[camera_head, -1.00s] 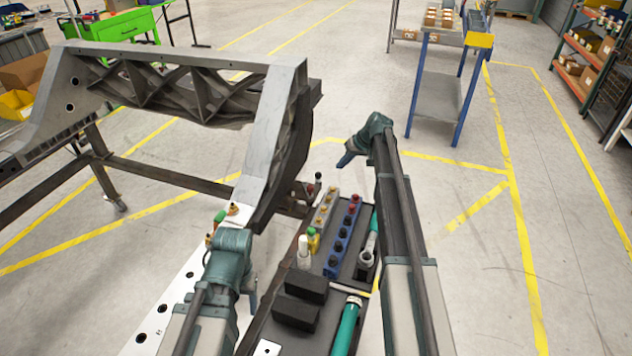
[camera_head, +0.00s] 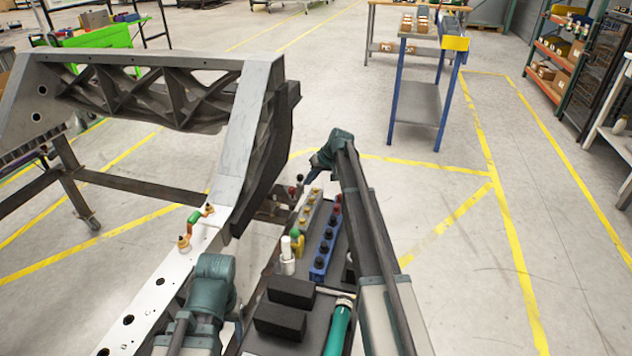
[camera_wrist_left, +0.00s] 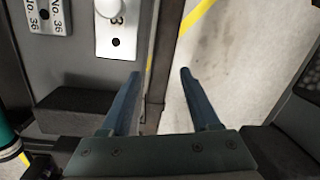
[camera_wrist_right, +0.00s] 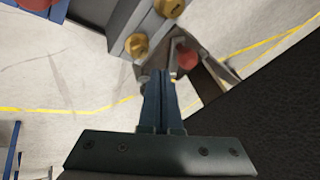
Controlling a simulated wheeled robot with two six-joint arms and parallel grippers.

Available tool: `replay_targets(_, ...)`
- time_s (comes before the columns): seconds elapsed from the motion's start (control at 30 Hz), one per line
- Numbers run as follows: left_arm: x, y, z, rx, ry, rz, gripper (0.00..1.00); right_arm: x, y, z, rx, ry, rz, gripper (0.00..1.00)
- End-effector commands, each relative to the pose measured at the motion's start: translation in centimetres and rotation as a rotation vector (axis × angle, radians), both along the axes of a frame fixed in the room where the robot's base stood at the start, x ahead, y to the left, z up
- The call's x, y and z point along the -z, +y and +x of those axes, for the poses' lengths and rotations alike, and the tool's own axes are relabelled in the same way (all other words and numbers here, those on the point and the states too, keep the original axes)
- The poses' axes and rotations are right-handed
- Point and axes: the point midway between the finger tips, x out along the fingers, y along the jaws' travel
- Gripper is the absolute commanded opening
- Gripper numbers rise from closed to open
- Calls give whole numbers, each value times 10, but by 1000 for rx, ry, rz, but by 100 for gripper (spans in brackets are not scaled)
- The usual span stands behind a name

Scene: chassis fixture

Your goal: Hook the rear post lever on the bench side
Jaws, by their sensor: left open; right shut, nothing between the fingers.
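Two small levers, one with a red knob (camera_head: 292,190) and one with a dark knob (camera_head: 300,178), stand low by the near end of the grey chassis frame (camera_head: 250,130). I cannot tell which is the rear post lever. My right gripper (camera_head: 311,180) is shut and empty, just right of them. In the right wrist view a red knob (camera_wrist_right: 187,57) sits just beyond the right fingertips (camera_wrist_right: 163,76); contact is unclear. My left gripper is open and empty in the left wrist view (camera_wrist_left: 158,72), over the bench edge; its fingers are mostly hidden in the head view.
The dark bench (camera_head: 318,318) carries black blocks (camera_head: 290,291), a blue strip with dark knobs (camera_head: 322,250), a white cylinder and a green tool (camera_head: 338,328). A white rail (camera_head: 150,300) with a green-handled clamp (camera_head: 194,217) runs left.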

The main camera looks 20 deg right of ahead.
Motion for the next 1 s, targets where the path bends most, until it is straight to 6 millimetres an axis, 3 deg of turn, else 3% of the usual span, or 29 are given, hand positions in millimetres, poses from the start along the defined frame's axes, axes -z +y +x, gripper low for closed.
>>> replay_targets(0.1, 6, 0, 0, 0, 0, 0, 62, 6, 17, 1, -2, 0, 0, 0)
replay_targets(0.3, 10, 0, 0, 0, 0, 0, 62, 10, 28, 2, -1, 0, 0, 0)
replay_targets(1.0, 10, 0, 0, 0, 0, 0, 62, 10, 35, 0, 54, -1, -1, 0)
